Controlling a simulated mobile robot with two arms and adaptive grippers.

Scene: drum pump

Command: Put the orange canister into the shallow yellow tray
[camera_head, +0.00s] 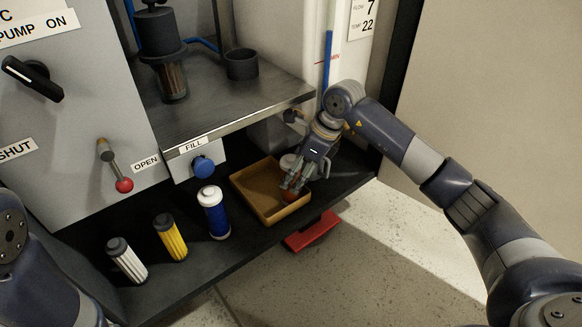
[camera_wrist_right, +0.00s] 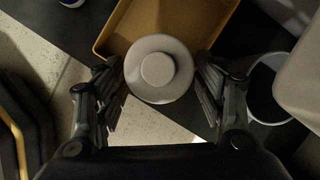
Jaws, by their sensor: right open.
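The shallow yellow tray (camera_head: 258,204) lies on the dark lower shelf. It also shows at the top of the right wrist view (camera_wrist_right: 112,32). My right gripper (camera_head: 292,187) is over the right part of the tray. In the right wrist view its open fingers (camera_wrist_right: 160,88) stand on either side of a round pale cap (camera_wrist_right: 160,70). An orange-red body (camera_head: 289,197), likely the orange canister, shows below the fingers at the tray's right end, mostly hidden by them. I cannot tell whether it rests on the tray floor. My left gripper is out of view.
White (camera_head: 127,260), yellow (camera_head: 170,237) and blue-and-white (camera_head: 214,212) canisters stand left of the tray. A pale round cup (camera_wrist_right: 268,85) is close to the right finger. A metal ledge (camera_head: 225,110) overhangs behind. A red pedal (camera_head: 313,231) is below the shelf edge.

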